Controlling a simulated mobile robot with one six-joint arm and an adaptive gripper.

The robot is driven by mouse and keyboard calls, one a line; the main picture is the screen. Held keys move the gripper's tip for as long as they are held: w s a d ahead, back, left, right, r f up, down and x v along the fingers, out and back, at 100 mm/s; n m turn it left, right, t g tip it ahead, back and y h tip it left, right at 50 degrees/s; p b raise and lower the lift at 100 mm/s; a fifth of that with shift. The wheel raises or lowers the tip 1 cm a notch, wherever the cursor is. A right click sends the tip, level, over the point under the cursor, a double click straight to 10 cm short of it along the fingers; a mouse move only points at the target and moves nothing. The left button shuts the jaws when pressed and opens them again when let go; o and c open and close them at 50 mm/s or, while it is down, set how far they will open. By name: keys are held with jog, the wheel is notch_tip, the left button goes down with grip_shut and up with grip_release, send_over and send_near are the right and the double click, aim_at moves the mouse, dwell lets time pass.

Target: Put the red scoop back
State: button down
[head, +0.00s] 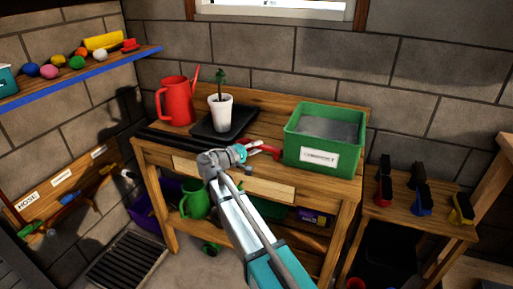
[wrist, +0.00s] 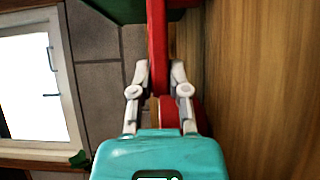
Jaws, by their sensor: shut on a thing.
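The red scoop (head: 271,152) is at my gripper (head: 256,150), above the middle of the wooden workbench (head: 270,95) and just left of the green bin (head: 292,144). In the wrist view, the red handle (wrist: 157,40) runs up between the two fingers of my gripper (wrist: 160,78), which is shut on it. A rounded red part (wrist: 189,110) shows closer to the palm.
A red watering can (head: 177,101) and a white pot with a plant (head: 220,112) on a black tray (head: 243,118) stand left on the bench. A small side table (head: 410,212) with several brushes is at right. A blue-edged shelf (head: 85,75) hangs at left.

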jog(key=shift+f+b, duration=0.3)
jog(key=c, duration=0.5)
grip_release()
jog(key=shift+c, duration=0.2)
jog(key=shift+a, duration=0.1)
jog(key=v, duration=1.2)
